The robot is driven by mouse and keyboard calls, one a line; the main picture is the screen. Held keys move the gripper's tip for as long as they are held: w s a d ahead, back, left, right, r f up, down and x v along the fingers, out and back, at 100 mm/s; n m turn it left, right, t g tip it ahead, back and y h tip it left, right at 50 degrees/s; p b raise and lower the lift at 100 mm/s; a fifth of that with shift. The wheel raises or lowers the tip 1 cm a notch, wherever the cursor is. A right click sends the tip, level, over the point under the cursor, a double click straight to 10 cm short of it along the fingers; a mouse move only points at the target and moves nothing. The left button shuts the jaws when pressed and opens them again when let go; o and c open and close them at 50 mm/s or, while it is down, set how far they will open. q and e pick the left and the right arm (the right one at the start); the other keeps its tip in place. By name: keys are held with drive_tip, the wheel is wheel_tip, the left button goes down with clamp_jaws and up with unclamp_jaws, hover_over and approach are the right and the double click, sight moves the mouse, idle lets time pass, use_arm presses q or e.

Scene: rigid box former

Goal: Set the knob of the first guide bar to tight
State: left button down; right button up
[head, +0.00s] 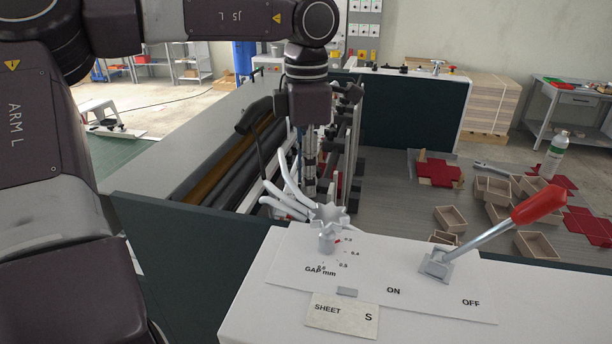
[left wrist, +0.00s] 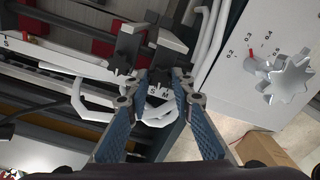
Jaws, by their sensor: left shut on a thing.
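My left gripper (head: 310,185) reaches down into the machine behind the white control panel. In the left wrist view its two blue-padded fingers (left wrist: 160,78) close on a small dark part between the tips, seemingly the knob (left wrist: 160,62) of a guide bar. The fingers hide most of it, so I cannot tell its setting. Grey guide bar parts (left wrist: 165,38) lie just beyond the tips, and a scale with the letters S and M shows between the fingers. My right gripper is in neither view.
White curved tubes (head: 290,195) stand close beside the gripper. The panel (head: 260,315) carries a star-shaped gap knob (head: 328,220) and a red-handled lever (head: 540,204). Open boxes (head: 450,219) and red flat blanks (head: 435,172) lie on the grey table at the right.

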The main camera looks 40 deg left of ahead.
use_arm(q)
drive_tip(key=shift+m, duration=1)
drive_tip(key=shift+f, duration=0.1)
drive_tip(key=c, duration=2)
unclamp_jaws()
drive_tip(key=shift+d, duration=0.1)
drive_tip(key=shift+o, duration=0.2)
drive_tip(key=shift+w, duration=0.1)
wheel_tip(320, 180, up, 12)
